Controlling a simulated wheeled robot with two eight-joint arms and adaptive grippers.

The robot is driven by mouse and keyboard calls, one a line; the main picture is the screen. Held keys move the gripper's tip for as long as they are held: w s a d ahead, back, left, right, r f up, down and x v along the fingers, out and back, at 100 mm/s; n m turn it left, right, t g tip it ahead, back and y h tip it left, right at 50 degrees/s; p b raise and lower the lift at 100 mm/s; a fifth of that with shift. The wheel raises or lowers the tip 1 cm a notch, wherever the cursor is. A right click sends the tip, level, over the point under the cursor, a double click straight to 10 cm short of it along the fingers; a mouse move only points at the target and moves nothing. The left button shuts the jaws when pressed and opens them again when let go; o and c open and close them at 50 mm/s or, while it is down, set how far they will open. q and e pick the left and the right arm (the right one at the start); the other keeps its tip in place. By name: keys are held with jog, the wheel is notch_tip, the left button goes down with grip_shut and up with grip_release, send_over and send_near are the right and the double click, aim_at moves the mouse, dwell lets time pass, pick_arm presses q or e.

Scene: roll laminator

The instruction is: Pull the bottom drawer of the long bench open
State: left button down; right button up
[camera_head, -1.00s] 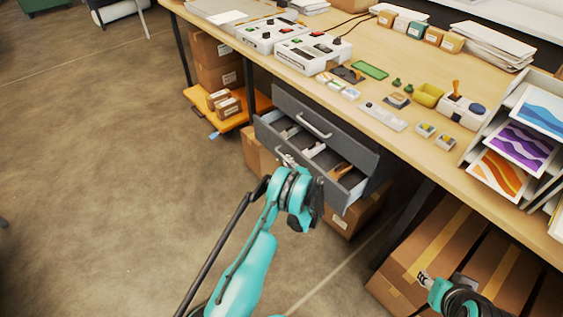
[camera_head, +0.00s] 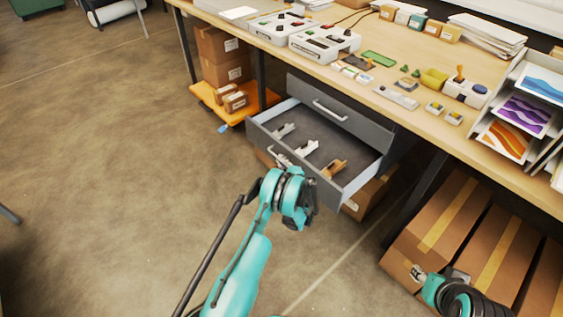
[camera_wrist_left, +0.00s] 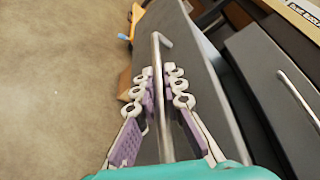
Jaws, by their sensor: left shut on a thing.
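The long bench (camera_head: 372,92) has a grey drawer unit under its top. Its bottom drawer (camera_head: 330,137) stands well out from the unit, and several tools lie inside it. The upper drawer (camera_head: 350,118) is shut. My left gripper (camera_head: 283,163) is at the front of the bottom drawer. In the left wrist view its fingers (camera_wrist_left: 160,95) are closed around the bar handle (camera_wrist_left: 157,62) of that drawer. The fingertips are partly hidden by my wrist in the head view. My right gripper (camera_head: 417,274) is at the lower right, away from the drawer; its jaws are too small to read.
Cardboard boxes (camera_head: 440,225) stand under the bench at the right. An orange cart (camera_head: 240,112) with small boxes stands left of the drawer. Paper trays (camera_head: 520,115) and devices (camera_head: 323,43) sit on the bench top. The floor in front of the drawer is clear.

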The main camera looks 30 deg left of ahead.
pick_arm(q)
jog(key=shift+a, duration=0.1)
jog(key=c, duration=1.9)
grip_release()
jog(key=v, duration=0.7)
jog(key=shift+s+d, duration=0.15)
jog(key=shift+d, duration=0.1)
